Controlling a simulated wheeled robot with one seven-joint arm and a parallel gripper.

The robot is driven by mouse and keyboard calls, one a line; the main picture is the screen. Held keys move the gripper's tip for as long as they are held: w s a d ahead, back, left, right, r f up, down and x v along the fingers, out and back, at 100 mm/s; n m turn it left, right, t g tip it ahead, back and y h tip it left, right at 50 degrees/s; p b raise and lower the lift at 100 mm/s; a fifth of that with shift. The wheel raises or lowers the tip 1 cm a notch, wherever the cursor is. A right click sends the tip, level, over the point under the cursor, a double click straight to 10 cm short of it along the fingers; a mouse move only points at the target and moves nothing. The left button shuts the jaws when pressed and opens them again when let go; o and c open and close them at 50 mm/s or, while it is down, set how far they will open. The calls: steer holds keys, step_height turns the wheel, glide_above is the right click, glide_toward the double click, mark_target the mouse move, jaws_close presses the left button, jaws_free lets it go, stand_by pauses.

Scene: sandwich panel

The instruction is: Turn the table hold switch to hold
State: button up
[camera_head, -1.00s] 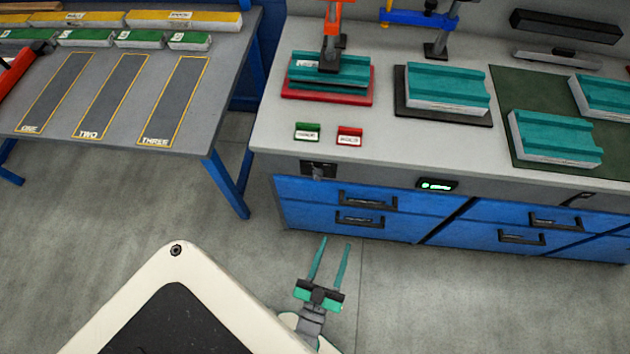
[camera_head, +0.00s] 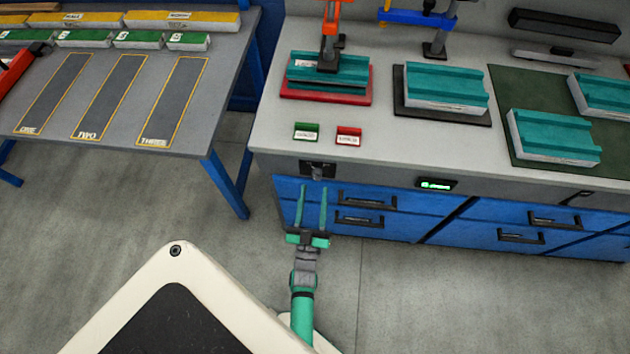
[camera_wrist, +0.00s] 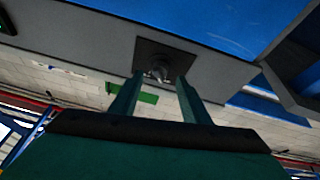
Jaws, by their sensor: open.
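The table hold switch (camera_head: 317,170) is a dark square plate with a small knob on the front edge of the grey workbench (camera_head: 400,150), at its left end. In the wrist view the switch knob (camera_wrist: 159,70) shows between and just beyond my fingertips. My gripper (camera_head: 314,188) is open, its two teal fingers pointing toward the switch, just in front of and below it in the head view. In the wrist view my gripper (camera_wrist: 159,80) has a finger on either side of the knob's line, with nothing held. I cannot tell whether the fingers touch the plate, nor the knob's setting.
Blue drawers with a black handle (camera_head: 366,199) lie below the bench edge, close to my gripper. A green label block (camera_head: 307,132) and a red label block (camera_head: 348,136) stand on the bench above the switch. A lit green display (camera_head: 436,184) is to the right.

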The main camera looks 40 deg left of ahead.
mark_target(317, 175)
steer(key=x, duration=0.4)
steer(key=shift+w+a, duration=0.1)
steer(key=shift+w, duration=0.05)
steer(key=c, duration=1)
